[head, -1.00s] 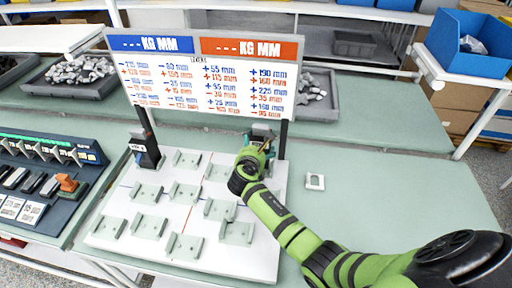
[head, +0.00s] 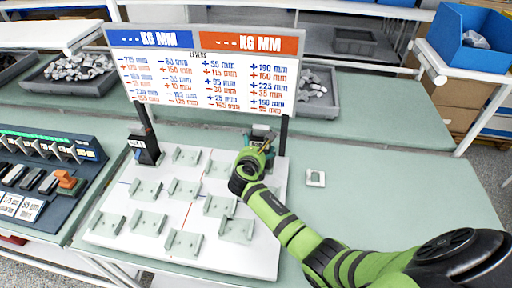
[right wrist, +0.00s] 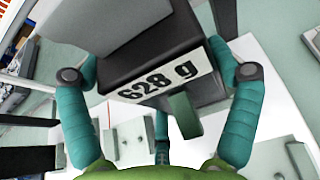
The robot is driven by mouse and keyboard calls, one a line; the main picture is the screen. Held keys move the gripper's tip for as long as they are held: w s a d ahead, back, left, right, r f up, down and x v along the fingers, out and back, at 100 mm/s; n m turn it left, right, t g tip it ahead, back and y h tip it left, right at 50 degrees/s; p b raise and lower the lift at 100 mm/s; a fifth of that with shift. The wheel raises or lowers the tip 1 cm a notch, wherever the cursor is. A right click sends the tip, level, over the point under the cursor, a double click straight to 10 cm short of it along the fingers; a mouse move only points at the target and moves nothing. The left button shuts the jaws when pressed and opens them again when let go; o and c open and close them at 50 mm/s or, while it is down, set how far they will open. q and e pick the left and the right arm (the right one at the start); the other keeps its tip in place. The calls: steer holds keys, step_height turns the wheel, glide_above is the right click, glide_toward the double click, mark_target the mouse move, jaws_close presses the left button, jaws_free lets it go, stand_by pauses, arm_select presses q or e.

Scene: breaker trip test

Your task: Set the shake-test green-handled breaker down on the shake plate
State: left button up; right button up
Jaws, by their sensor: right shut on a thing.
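In the right wrist view a dark breaker (right wrist: 135,57) with a white "628 g" label (right wrist: 165,84) and a green handle (right wrist: 184,115) sits between the two teal fingers of my right gripper (right wrist: 163,78). The gripper is shut on it. In the head view my right gripper (head: 262,145) is at the back right of the white board, by the sign's right post; the breaker is mostly hidden there. I cannot tell which surface is the shake plate, nor whether the breaker touches anything below. My left gripper is not in view.
The white board (head: 190,260) carries several empty grey-green cradles (head: 148,222). A sign (head: 205,75) stands behind it, with a dark labelled block (head: 145,148) at its left post. A small pale square piece (head: 315,178) lies on the clear table at right. A switch panel (head: 45,180) is at left.

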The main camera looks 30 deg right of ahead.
steer(key=shift+w+f+b, duration=0.1)
steer(key=shift+f+b, duration=0.45)
steer(key=shift+f, duration=0.25)
steer(key=o, duration=1.4)
steer(key=shift+s+f, duration=0.15)
steer(key=shift+s, duration=0.05)
steer(key=v, duration=1.2)
steer(key=shift+w, duration=0.1)
